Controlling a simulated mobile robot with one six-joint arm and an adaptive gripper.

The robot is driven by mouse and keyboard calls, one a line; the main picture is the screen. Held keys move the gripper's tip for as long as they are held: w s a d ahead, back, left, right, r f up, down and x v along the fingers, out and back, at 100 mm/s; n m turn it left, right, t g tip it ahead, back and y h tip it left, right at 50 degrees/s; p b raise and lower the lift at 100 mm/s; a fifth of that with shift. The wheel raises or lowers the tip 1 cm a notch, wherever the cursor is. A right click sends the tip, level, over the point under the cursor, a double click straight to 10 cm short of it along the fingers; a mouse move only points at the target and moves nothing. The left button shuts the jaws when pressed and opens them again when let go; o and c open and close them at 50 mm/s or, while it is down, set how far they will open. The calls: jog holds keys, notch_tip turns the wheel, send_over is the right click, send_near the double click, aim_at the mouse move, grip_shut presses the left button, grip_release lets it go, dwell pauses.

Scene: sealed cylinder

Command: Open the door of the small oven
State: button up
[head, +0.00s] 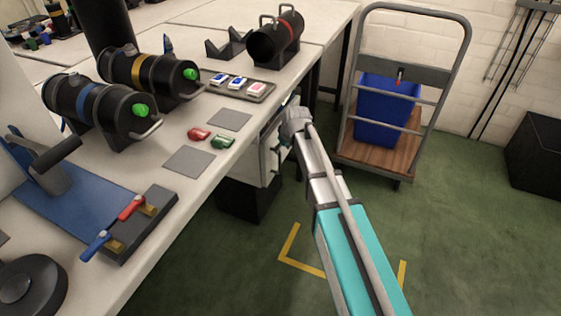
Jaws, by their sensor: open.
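A pale box-like unit (262,160), which may be the small oven, sits under the far part of the workbench. My arm partly covers its front, so I cannot tell whether its door is shut or ajar, and I see no clear handle. My gripper (282,144) is at the end of my grey and turquoise arm, just beyond the bench edge and in front of this unit. It is open with nothing seen in it. Its fingertips are small and dark in the picture, and I cannot tell whether they touch the unit.
The workbench (105,176) carries black cylinders (165,80), a tray (262,93) of small blocks, and red and green clips (199,134). A trolley (380,150) with a blue bin (386,112) stands behind my gripper. Green floor (460,240) is clear at right.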

aim_at(280, 156)
jog(key=shift+b+x, duration=3)
jog(key=shift+x, duration=0.55)
grip_shut()
jog(key=shift+d, duration=0.3)
jog(key=shift+s+a, duration=0.1)
jog(key=shift+a, duration=0.2)
